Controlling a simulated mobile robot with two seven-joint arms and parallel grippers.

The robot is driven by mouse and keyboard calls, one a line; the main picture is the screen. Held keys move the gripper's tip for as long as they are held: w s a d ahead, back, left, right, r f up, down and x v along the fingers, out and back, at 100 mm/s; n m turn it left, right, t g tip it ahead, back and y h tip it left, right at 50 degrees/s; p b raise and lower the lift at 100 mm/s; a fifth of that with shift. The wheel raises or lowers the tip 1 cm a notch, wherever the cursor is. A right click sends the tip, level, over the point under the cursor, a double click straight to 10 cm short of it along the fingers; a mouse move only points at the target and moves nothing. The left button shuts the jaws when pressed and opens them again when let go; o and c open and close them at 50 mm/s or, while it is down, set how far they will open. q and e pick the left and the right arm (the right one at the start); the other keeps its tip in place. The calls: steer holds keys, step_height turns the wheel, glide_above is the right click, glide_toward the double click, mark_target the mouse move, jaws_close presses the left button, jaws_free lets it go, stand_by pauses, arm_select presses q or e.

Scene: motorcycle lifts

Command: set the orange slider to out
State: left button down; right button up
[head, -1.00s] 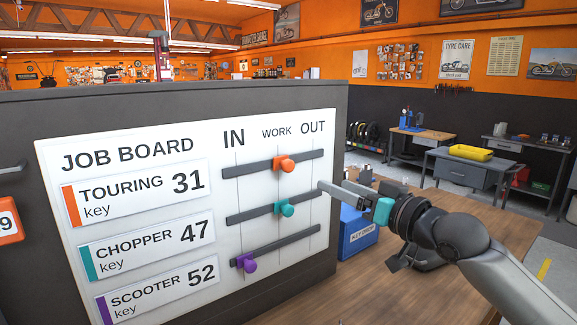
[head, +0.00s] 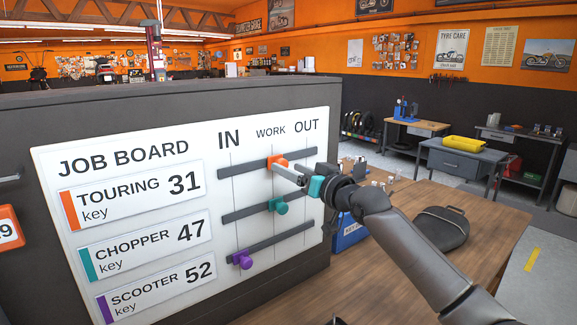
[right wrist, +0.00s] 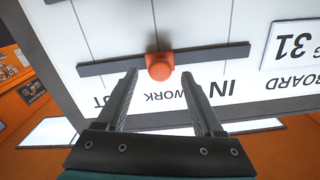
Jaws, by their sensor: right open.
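The orange slider (head: 278,160) sits on the top rail (head: 235,172) of the job board, at the WORK line between IN and OUT. In the head view my right gripper (head: 284,172) partly covers it. In the right wrist view the orange knob (right wrist: 159,66) shows centrally at the mouth of the open fingers, one finger on each side. I see gaps to both fingers, and they hold nothing. The OUT label (head: 306,126) is at the rail's right end in the head view. My left gripper does not show.
The teal slider (head: 278,207) sits close below on the middle rail, near WORK. The purple slider (head: 243,261) is on the bottom rail near IN. A blue box (head: 348,238) stands on the wooden bench (head: 400,270) right of the board. A black padded object (head: 440,228) lies on the bench.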

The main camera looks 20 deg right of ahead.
steer(key=shift+w+a, duration=0.25)
steer(key=shift+w, duration=0.45)
steer(key=shift+c, duration=0.3)
jaws_close()
stand_by(0.8)
